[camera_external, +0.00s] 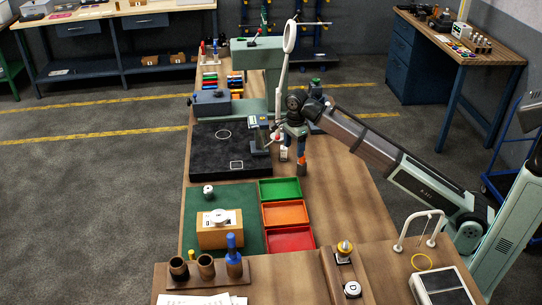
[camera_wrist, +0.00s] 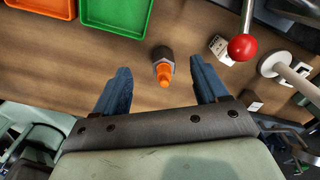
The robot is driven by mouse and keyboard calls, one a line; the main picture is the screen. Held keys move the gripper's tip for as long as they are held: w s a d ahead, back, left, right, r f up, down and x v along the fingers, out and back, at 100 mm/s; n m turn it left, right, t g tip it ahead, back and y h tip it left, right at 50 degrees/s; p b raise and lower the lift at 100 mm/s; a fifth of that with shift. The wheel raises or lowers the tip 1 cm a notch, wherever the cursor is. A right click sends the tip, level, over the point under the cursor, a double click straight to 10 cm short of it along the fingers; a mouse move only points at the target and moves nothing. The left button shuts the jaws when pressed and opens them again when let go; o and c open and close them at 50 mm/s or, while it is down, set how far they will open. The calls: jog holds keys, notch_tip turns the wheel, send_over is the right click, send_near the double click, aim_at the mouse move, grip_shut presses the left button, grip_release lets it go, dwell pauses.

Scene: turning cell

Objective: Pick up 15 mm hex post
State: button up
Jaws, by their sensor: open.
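The hex post appears to be the small piece with a dark hexagonal body and an orange tip (camera_wrist: 164,70), standing on the wooden bench in the wrist view. It also seems to show as an orange and dark piece below my gripper in the external view (camera_external: 301,159). My gripper (camera_wrist: 158,73) is open, with its blue fingers on either side of the post in the picture. Gaps show between the post and both fingers. In the external view my gripper (camera_external: 297,134) points down over the bench; its fingertips are hard to separate from the post.
A red ball knob on a rod (camera_wrist: 243,47), a white marked block (camera_wrist: 219,46) and a pale spool-like part (camera_wrist: 276,65) are right of the post. The green tray (camera_wrist: 115,14) and orange tray (camera_wrist: 45,6) lie at upper left. Bare wood lies around the post.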

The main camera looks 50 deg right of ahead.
aim_at(302, 159)
jog(key=d, duration=0.1)
jog(key=s+d+f, duration=0.1)
jog(key=d, duration=0.2)
jog(key=shift+s+d+f, duration=0.1)
jog(key=shift+s+f, duration=0.05)
jog(key=shift+s, duration=0.1)
jog(key=shift+f, duration=3.7)
grip_shut()
